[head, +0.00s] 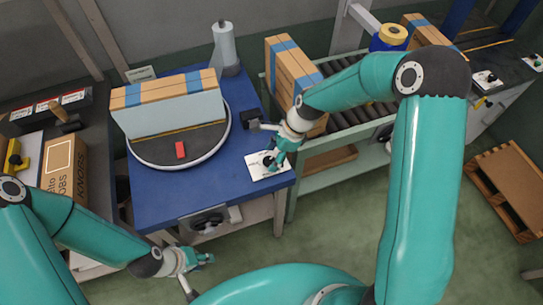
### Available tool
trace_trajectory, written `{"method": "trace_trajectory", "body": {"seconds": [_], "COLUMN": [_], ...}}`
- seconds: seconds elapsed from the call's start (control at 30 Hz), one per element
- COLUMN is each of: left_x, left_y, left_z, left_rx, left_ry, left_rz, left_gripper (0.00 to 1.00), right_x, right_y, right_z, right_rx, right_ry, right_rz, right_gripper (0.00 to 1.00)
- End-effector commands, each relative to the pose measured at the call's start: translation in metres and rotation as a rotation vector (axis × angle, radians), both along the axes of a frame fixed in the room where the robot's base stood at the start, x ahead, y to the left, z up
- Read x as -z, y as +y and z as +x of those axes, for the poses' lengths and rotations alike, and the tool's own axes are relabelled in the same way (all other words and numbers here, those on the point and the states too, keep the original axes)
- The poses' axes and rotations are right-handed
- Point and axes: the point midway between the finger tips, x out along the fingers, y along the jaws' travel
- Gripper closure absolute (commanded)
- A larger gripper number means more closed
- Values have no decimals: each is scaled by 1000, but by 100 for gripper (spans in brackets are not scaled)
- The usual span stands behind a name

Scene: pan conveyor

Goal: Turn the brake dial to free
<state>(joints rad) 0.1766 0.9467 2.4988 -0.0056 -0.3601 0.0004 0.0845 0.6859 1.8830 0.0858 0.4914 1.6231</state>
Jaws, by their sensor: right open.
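The dial plate (256,172), a white panel with a dark knob (268,160), lies at the right front corner of the blue table (170,205). My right gripper (264,146) is open and reaches over the plate from the right. One finger extends toward a small black block (251,118), and the other is over the knob, covering part of it. I cannot tell whether it touches the knob, and the plate's markings are too small to read. My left gripper (203,275) is in front of the table, its fingers spread and empty.
A roller conveyor (350,122) with boxes (290,72) runs behind my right arm. A cardboard box (63,170) stands at left. A wooden pallet (508,185) lies at right.

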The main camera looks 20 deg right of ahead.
Motion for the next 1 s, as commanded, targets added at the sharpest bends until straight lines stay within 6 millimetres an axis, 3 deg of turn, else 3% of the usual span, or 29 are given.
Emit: {"method": "trace_trajectory", "body": {"seconds": [0.2, 0.47, 0.83, 1.0], "left_x": [-1, -1, -1, -1], "left_y": [0, 0, 0, 0], "left_z": [0, 0, 0, 0], "left_rx": [0, 0, 0, 0], "left_ry": [0, 0, 0, 0], "left_rz": [0, 0, 0, 0], "left_gripper": [60, 60, 60, 60], "right_x": [13, 14, 13, 13], "right_y": [5, 5, 5, 5], "right_z": [1, 1, 1, 1], "right_rx": [1, 2, 2, -4], "right_ry": [0, 0, 0, -1], "right_rz": [0, 0, 0, 0], "right_gripper": [37, 37, 96, 96]}}
